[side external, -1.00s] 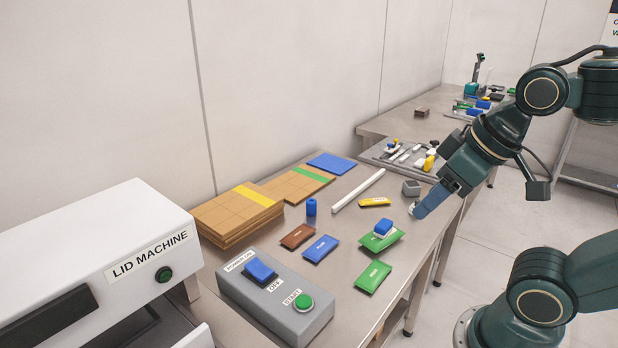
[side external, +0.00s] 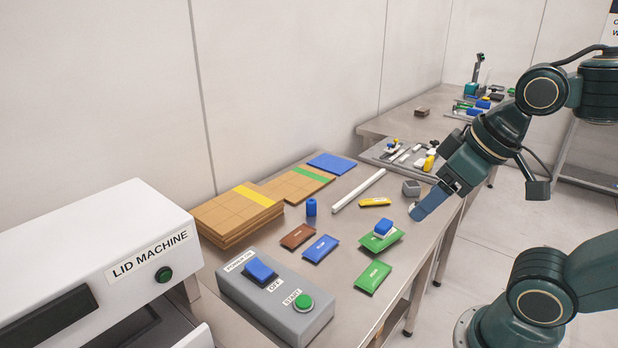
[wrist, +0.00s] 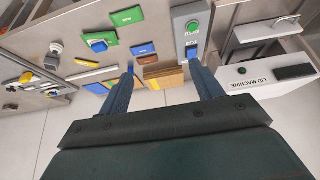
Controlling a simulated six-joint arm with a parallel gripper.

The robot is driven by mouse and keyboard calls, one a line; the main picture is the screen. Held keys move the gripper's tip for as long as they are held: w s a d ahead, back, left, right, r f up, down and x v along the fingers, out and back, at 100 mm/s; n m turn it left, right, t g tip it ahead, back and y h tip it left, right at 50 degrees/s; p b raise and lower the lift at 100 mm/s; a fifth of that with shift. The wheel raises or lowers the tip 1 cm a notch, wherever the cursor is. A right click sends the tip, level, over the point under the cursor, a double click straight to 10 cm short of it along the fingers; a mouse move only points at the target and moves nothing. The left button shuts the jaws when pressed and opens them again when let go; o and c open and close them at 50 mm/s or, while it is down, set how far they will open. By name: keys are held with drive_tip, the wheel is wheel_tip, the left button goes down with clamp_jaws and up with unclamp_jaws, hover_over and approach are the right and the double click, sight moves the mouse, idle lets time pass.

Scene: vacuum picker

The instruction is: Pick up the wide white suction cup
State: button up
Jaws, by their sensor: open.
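The wide white suction cup (side external: 412,207) appears as a small pale round piece near the table's right edge in the side view, partly hidden behind my fingers. In the wrist view a pale round piece (wrist: 56,47), which looks like the same cup, lies far to the left, outside the gap between my fingers.
A grey block (side external: 411,187) stands just behind the cup. A blue cup (side external: 383,227) sits on a green packet in front of it. Several packets, a white rod (side external: 358,190) and a grey switch box (side external: 275,300) share the table. A tray (side external: 375,153) lies farther back.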

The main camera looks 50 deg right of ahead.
drive_tip(key=w+d+m+g+h, duration=0.1)
drive_tip(key=w+d+m+g, duration=0.2)
drive_tip(key=w+d+m, duration=1.05)
drive_tip(key=d+f+g, duration=0.1)
drive_tip(key=d+f, duration=0.4)
drive_tip(key=d, duration=0.5)
drive_tip(key=w+d+f+m, duration=0.1)
drive_tip(key=d+f, duration=0.5)
drive_tip(key=d, duration=0.4)
drive_tip(key=w+d+f+m+g+y, duration=0.1)
drive_tip(key=d+f, duration=0.5)
drive_tip(key=d, duration=0.4)
drive_tip(key=shift+d+g, duration=0.15)
drive_tip(key=shift+g, duration=0.15)
drive_tip(key=shift+f, duration=0.2)
